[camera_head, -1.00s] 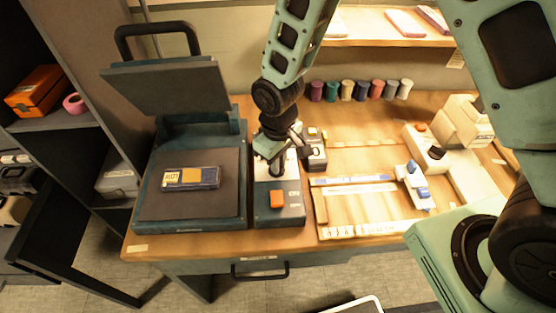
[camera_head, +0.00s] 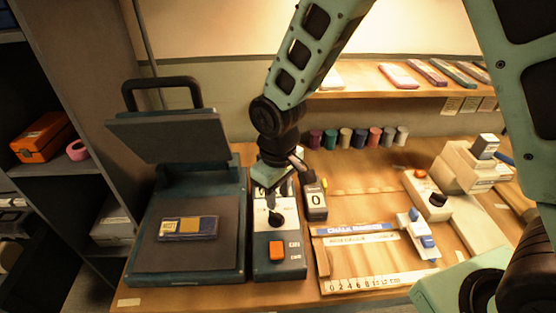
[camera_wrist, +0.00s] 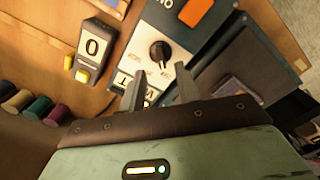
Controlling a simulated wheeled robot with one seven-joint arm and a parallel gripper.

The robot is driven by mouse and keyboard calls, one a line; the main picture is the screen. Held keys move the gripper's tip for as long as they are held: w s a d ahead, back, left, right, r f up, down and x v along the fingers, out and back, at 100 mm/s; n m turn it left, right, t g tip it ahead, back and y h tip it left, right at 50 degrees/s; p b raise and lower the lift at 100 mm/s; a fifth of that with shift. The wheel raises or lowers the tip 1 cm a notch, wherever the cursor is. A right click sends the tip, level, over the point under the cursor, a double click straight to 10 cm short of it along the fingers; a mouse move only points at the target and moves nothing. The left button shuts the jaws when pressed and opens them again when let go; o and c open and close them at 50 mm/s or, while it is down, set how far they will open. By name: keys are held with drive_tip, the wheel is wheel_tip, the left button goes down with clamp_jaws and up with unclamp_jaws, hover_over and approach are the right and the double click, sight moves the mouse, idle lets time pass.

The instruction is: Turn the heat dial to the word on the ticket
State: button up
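The heat dial is a black knob (camera_head: 275,218) on the white panel of a dark control box (camera_head: 278,267). It also shows in the wrist view as a round knob (camera_wrist: 160,53) with small words around it, too blurred to read. My gripper (camera_head: 270,195) is above the dial, near the panel's far part. In the wrist view my gripper (camera_wrist: 160,90) has its two fingers apart with nothing between them, and the knob lies beyond the tips. A flat blue and yellow piece with a pale label (camera_head: 188,228) lies on the press bed. I cannot identify the ticket for certain.
The open heat press (camera_head: 170,262) stands left of the box. An orange switch (camera_head: 276,250) sits in front of the dial. A counter showing 0 (camera_head: 315,200) is right of it. A ruler board (camera_head: 375,284) and thread spools (camera_head: 360,138) are farther right.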

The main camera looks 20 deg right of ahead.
sight(278, 214)
wheel_tip(278, 214, up, 11)
drive_tip(key=shift+b, duration=0.3)
drive_tip(key=s+d+r, duration=0.1)
drive_tip(key=s+d, duration=0.1)
drive_tip(key=s, duration=1.7)
drive_tip(key=shift+s+r+n+y, duration=0.15)
drive_tip(key=shift+s+n+y, duration=0.15)
drive_tip(key=shift+n, duration=0.1)
